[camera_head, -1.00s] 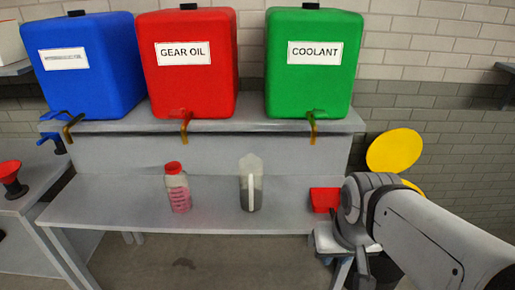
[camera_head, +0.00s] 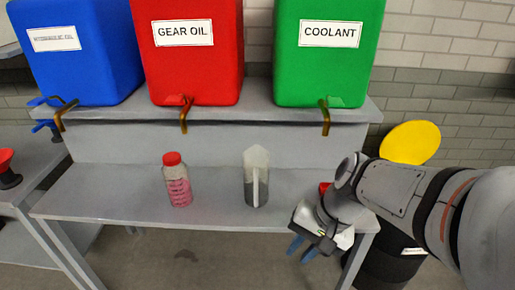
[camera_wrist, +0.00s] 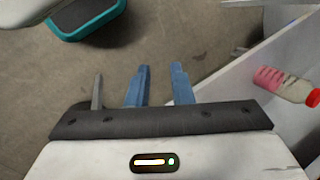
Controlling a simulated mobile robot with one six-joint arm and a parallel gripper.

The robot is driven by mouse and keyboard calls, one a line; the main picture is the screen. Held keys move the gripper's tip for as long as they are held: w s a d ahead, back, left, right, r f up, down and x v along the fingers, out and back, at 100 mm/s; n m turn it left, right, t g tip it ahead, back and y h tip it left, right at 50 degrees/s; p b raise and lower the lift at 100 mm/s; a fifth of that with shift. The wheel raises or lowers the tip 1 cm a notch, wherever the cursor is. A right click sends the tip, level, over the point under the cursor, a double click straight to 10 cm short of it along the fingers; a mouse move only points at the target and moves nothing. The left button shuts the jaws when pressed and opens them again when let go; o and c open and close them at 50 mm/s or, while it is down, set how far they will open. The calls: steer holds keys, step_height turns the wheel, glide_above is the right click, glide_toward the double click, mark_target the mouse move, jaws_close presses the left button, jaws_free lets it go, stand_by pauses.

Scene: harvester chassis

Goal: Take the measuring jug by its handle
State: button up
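The measuring jug (camera_head: 250,165) stands upright on the grey bench shelf in the head view. It is clear above and dark grey below, and its pale handle faces the camera. My gripper (camera_head: 302,249) is to the right of the jug and lower in the picture, in front of the bench edge, apart from the jug. Its two blue fingers point down and stand apart with nothing between them. The wrist view shows the same fingers (camera_wrist: 160,84) over the floor. The jug is not seen in the wrist view.
A red-capped bottle with pink contents (camera_head: 178,185) stands left of the jug; it also shows in the wrist view (camera_wrist: 283,84). Blue (camera_head: 80,75), red (camera_head: 195,70) and green (camera_head: 320,70) tanks with taps stand above. A red object (camera_head: 325,187) is partly hidden by my arm.

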steer(key=w+a+f+m+y+b, duration=0.3)
steer(key=a+f+m+y, duration=0.2)
steer(key=m+t+y+b, duration=0.65)
steer(key=m+t, duration=0.35)
steer(key=m, duration=0.6)
glide_toward(256, 205)
step_height(256, 205, up, 4)
steer(key=w+a, duration=0.2)
steer(key=shift+h, duration=0.35)
steer(key=x, duration=0.7)
steer(key=shift+w+a+r, duration=0.1)
steer(key=shift+w+a, duration=0.05)
steer(key=shift+a, duration=0.1)
jaws_close()
